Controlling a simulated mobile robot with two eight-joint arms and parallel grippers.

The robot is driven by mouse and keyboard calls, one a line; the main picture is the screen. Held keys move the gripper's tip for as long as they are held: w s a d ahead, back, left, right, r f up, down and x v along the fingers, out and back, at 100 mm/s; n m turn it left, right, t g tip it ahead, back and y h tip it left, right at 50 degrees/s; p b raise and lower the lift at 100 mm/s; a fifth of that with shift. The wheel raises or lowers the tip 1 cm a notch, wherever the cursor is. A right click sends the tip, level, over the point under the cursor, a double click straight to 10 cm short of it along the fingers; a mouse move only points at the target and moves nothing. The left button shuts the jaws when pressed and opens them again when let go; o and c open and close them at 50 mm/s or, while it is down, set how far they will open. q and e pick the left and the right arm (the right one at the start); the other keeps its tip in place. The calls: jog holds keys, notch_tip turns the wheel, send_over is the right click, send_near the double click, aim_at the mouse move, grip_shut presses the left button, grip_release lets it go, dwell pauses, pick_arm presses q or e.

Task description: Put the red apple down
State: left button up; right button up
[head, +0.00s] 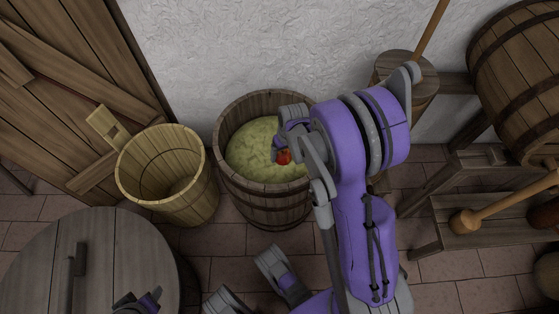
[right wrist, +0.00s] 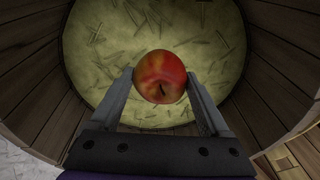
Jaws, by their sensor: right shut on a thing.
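The red apple (head: 284,157) is held by my right gripper (head: 279,152) over the wooden tub (head: 267,207) in the head view. In the right wrist view the red apple (right wrist: 160,77) sits between the two fingers of my right gripper (right wrist: 160,90), which is shut on it. Behind the apple is the yellow-green shredded filling inside the tub. I cannot tell whether the apple touches the filling. My left gripper (head: 137,302) shows only partly at the bottom edge of the head view, and its jaws cannot be made out.
An empty light wooden bucket (head: 167,180) stands left of the tub. A round wooden lid or tabletop (head: 100,250) is at the lower left. A barrel (head: 520,80) lies on a rack at the right, with a mallet (head: 465,221) below it. Tiled floor shows between them.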

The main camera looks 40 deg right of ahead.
aim_at(283, 162)
notch_tip(283, 162, down, 6)
jog(key=shift+r+b, duration=0.15)
jog(key=shift+b, duration=0.7)
jog(key=shift+r, duration=0.1)
jog(key=shift+f, duration=0.2)
jog(key=o, duration=1.3)
